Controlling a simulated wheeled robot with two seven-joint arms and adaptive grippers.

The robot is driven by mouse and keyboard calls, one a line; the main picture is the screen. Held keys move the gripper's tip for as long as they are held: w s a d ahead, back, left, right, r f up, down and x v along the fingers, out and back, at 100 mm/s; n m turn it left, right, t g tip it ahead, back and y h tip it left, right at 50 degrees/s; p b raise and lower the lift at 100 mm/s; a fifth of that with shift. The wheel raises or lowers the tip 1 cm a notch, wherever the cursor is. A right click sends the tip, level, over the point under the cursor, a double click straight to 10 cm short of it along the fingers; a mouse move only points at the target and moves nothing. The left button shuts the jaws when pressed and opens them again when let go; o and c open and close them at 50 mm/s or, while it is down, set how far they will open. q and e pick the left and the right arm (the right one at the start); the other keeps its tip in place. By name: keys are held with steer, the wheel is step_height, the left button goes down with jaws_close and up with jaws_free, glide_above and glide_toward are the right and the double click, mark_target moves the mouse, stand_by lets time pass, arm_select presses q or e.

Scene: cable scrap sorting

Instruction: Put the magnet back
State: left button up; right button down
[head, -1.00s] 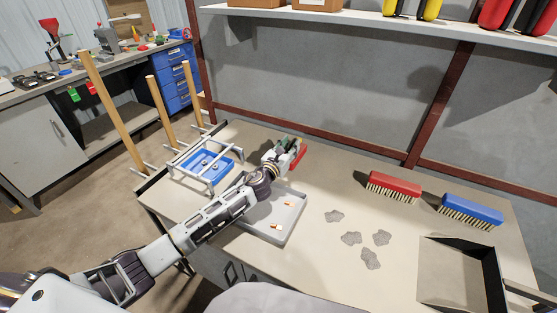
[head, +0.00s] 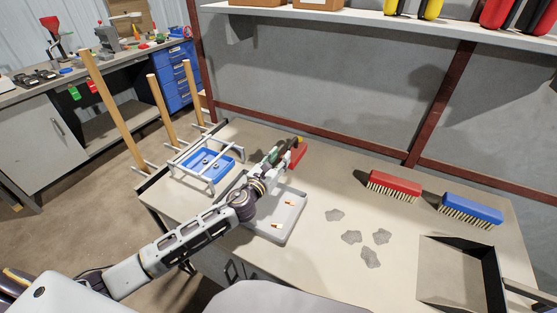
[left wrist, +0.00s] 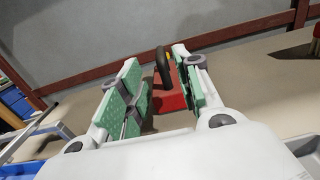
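The magnet is a red block (head: 299,154) with a black arched handle, at the back of the table behind the grey tray. In the left wrist view its handle (left wrist: 162,66) rises between and just beyond my finger pads, with the red body (left wrist: 172,101) below. My left gripper (head: 285,151) is beside the magnet in the head view. Its green-padded fingers (left wrist: 160,92) are spread, with a gap to the handle on the left side; contact on the right cannot be told. My right gripper is in no view.
A grey tray (head: 298,219) with small copper-coloured pieces lies under my left forearm. A blue tray (head: 226,163) with dark bits stands inside a white frame (head: 184,174). Red (head: 395,184) and blue (head: 472,208) brushes, grey patches (head: 351,237) and an open box (head: 486,275) are to the right.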

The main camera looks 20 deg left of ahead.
arm_select(q)
steer(key=shift+s, duration=0.2)
stand_by(0.6)
